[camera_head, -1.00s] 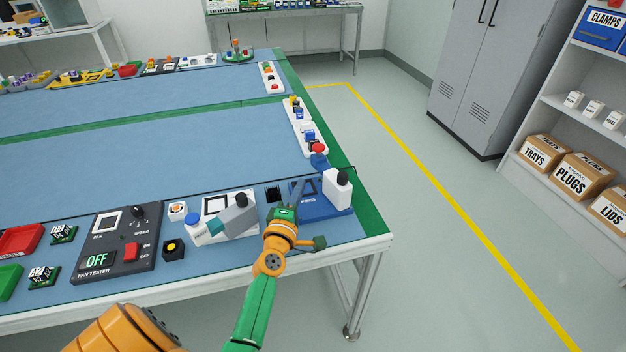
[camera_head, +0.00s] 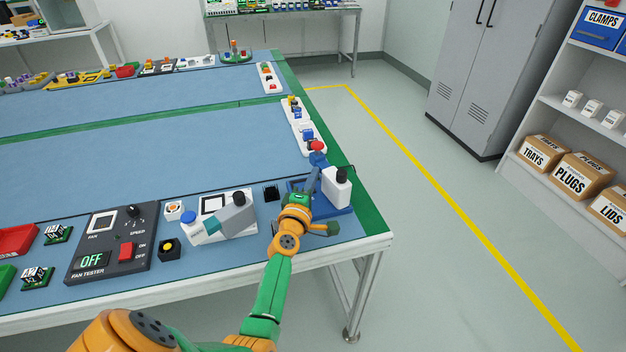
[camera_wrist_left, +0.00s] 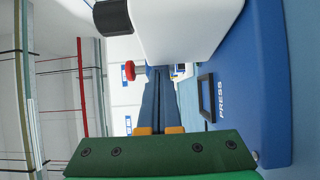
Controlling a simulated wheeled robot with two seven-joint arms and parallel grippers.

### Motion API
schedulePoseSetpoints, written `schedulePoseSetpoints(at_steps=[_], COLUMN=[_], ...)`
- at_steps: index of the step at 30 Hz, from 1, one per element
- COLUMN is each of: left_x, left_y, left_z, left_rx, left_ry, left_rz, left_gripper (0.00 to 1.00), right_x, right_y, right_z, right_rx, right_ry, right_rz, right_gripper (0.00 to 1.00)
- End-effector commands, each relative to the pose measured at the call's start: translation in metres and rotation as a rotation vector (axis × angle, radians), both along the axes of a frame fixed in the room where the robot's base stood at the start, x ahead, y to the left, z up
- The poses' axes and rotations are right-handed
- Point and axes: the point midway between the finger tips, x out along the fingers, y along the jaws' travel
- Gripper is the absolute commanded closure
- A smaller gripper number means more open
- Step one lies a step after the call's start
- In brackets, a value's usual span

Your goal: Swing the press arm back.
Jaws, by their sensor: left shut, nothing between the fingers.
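The press stands at the table's near right corner in the head view, with a blue base (camera_head: 335,208) and a white upright body (camera_head: 336,188) topped by a black knob (camera_head: 341,174). The wrist view shows the word PRESS and a dark square frame (camera_wrist_left: 206,98) on the base, with the white body (camera_wrist_left: 185,25) close by. A red knob (camera_head: 316,146) shows beyond the press, also in the wrist view (camera_wrist_left: 129,70). I cannot tell if it belongs to the press arm. My left gripper (camera_head: 315,170) is shut and empty, its blue fingers beside the white body; contact is unclear.
White trays with parts (camera_head: 303,130) line the right edge. The blue table middle is clear.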

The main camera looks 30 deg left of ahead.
Motion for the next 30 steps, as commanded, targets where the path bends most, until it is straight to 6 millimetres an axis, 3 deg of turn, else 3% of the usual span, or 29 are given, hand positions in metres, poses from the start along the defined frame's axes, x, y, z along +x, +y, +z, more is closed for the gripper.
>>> schedulePoseSetpoints(at_steps=[11, 21, 30], left_x=[0.005, 0.023, 0.04], left_y=[0.002, 0.003, -0.004], left_z=[-0.003, -0.006, -0.001], left_rx=[0.002, 0.006, -0.001], left_ry=[0.0, 0.002, 0.0], left_rz=[-0.079, -0.319, -0.314], left_gripper=[1.0, 1.0, 1.0], right_x=[0.0, 0.0, 0.0], right_y=[0.0, 0.001, 0.001], right_z=[-0.014, -0.053, -0.062], right_rx=[0.0, 0.001, 0.002], right_ry=[0.0, -0.001, -0.001], right_rz=[0.0, 0.0, 0.0], right_gripper=[1.0, 1.0, 1.0])
